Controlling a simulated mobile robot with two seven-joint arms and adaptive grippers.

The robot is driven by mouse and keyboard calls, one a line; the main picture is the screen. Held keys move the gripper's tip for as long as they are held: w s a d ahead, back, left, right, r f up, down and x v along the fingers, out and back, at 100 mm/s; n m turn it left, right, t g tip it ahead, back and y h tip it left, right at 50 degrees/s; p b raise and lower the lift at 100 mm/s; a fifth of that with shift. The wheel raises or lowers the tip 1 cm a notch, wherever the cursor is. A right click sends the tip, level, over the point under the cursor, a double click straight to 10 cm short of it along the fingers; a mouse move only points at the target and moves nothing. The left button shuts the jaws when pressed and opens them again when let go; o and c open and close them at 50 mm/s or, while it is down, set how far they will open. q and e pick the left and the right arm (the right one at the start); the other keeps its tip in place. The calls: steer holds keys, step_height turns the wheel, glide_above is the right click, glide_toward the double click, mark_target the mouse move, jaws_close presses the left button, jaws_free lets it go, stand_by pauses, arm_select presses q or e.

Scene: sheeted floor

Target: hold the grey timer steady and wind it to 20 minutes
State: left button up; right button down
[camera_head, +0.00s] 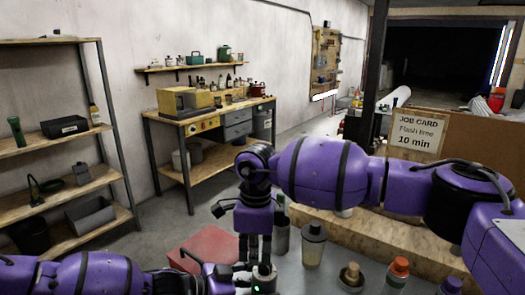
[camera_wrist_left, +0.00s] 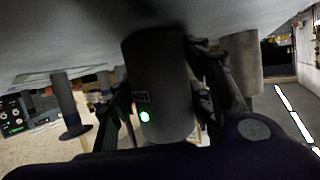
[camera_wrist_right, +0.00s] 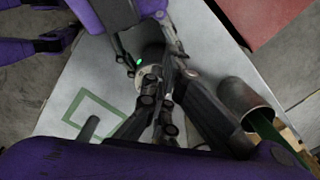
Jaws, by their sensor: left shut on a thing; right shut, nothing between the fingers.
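The grey timer (camera_head: 265,274) stands low in the middle of the head view, with a small green light on its side. It is a dark grey cylinder (camera_wrist_left: 158,85) in the left wrist view, and its top part (camera_wrist_right: 150,55) shows in the right wrist view, partly hidden by fingers. My left gripper (camera_wrist_left: 165,95) is shut on the timer, one finger on each side of it. My right gripper (camera_head: 255,262) points down over the timer's top, shut and empty. I cannot tell whether its fingertips touch the timer.
A metal cup (camera_head: 282,238), a lidded shaker (camera_head: 313,245), a knobbed object (camera_head: 351,276) and an orange-capped bottle (camera_head: 397,272) stand to the right. A red box (camera_head: 200,246) is left. A job card (camera_head: 416,133) reads "Flash time 10 min".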

arm_select(q)
steer(key=shift+w+a+f, duration=0.1)
steer(key=shift+a+f, duration=0.1)
steer(key=shift+a, duration=0.05)
arm_select(e)
steer(key=shift+d+f, duration=0.45)
steer(key=shift+f, duration=0.05)
steer(key=shift+a, duration=0.4)
steer(key=shift+w+a+r, duration=0.15)
steer(key=shift+r, duration=0.45)
arm_select(q)
steer(key=shift+d+f, duration=0.1)
arm_select(e)
steer(key=shift+r, duration=2.65)
steer(key=shift+a, duration=0.1)
arm_select(q)
steer(key=o, duration=1.3)
steer(key=shift+o, duration=0.2)
steer(key=shift+d, duration=0.1)
arm_select(e)
steer(key=shift+w, duration=0.1)
